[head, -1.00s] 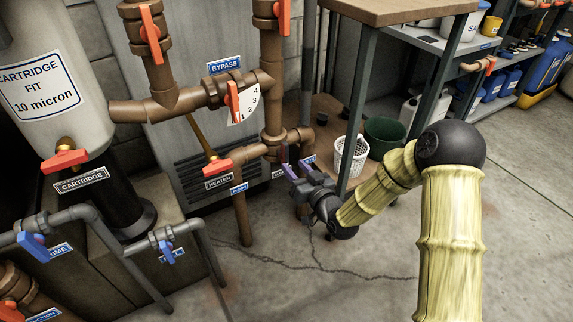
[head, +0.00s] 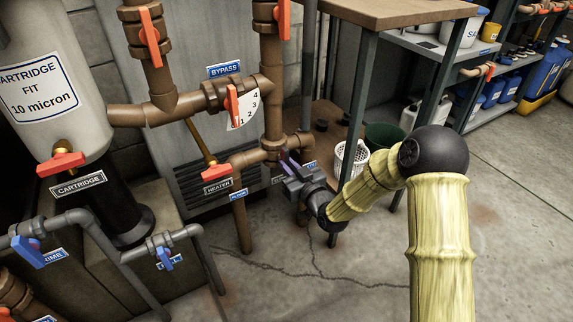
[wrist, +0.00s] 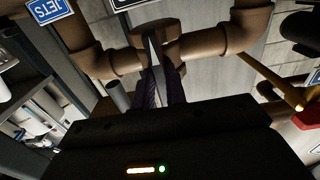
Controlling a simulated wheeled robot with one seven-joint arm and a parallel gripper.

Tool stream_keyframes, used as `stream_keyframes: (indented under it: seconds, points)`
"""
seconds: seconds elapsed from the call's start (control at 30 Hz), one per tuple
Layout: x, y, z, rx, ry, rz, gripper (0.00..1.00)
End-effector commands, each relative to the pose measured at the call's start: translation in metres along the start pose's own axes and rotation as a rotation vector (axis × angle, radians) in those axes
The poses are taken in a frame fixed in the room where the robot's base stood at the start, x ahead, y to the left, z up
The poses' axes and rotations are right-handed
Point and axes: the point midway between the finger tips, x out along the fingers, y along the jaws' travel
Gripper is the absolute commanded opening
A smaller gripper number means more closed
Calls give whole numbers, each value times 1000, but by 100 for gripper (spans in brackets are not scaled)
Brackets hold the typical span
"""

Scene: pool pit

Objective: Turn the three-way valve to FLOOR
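The brown three-way valve (head: 272,152) sits on the pipe tee low at the middle of the head view. In the wrist view its body (wrist: 160,36) is at the top middle, with a thin grey handle (wrist: 153,52) pointing down from it. My gripper (head: 286,160) is at the valve's front. In the wrist view its purple fingers (wrist: 161,88) lie close together on both sides of the handle and appear shut on it. A blue label, likely FLOOR (head: 238,194), is on the left down-pipe. The blue JETS label (wrist: 48,10) shows at the wrist view's top left.
A red HEATER handle (head: 217,169) is just left of the valve, and a red BYPASS handle (head: 232,104) above it. A table leg (head: 355,130), a white basket (head: 350,158) and a green bucket (head: 384,135) stand to the right. The front floor is clear.

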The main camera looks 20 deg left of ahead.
Motion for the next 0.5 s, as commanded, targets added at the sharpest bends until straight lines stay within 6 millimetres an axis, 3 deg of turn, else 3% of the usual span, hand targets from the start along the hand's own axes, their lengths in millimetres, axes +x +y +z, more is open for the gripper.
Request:
stream_keyframes:
  seconds: [0.37, 0.5]
  points:
    - [0, 0, 0, 5, -1, -1, 0]
    - [-1, 1, -2, 105, -2, 1, 0]
